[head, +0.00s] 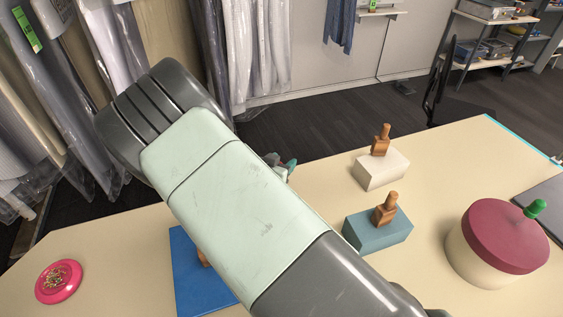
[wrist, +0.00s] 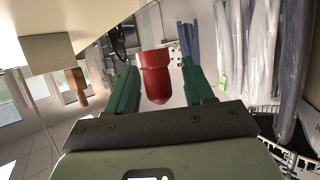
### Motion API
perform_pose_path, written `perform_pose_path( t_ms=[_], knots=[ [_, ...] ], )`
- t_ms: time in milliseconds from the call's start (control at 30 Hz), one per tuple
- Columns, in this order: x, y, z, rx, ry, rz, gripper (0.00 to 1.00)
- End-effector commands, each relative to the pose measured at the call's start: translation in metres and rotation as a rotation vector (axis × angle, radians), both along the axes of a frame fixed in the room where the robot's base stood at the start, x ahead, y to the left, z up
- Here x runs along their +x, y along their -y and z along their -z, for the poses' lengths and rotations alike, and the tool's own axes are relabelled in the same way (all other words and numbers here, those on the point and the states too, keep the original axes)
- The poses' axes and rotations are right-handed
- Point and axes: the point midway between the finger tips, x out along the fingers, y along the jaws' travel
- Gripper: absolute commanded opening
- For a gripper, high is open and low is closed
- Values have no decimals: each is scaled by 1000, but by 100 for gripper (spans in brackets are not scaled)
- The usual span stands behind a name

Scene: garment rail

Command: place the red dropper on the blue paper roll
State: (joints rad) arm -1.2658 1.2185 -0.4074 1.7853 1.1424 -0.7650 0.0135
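The red dropper (wrist: 155,78) shows in the wrist view between the two green fingers of my gripper (wrist: 160,82). Its rounded end points down in that turned-over picture. It appears held clear of the table, though a narrow gap seems to show beside the right finger. In the head view my gripper (head: 284,165) is mostly hidden behind my arm; only teal fingertips show, above the table's far edge. The dropper cannot be made out there. I cannot identify a blue paper roll in either view; my arm hides part of the table.
A white block (head: 380,172) and a blue-grey block (head: 378,236) each bear a brown dropper. A round maroon-lidded box (head: 497,260) bears a green one. A blue mat (head: 190,285) lies partly under my arm, and a pink dish (head: 43,290) is at left.

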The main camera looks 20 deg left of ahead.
Motion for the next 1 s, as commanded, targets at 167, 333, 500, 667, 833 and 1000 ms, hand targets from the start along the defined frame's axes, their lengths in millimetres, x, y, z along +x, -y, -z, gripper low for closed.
perform_pose_path(
  t_ms=[167,333,500,667,833,1000],
  knots=[
    [0,-1,-3,1,1,-1,52],
    [-21,-1,-12,1,-1,-2,52],
    [-56,-1,-26,1,-1,-3,52],
    [-85,-1,-38,1,-1,-2,52],
    [-105,-1,-46,0,-1,-1,52],
    [-111,0,-49,0,0,0,52]
  ],
)
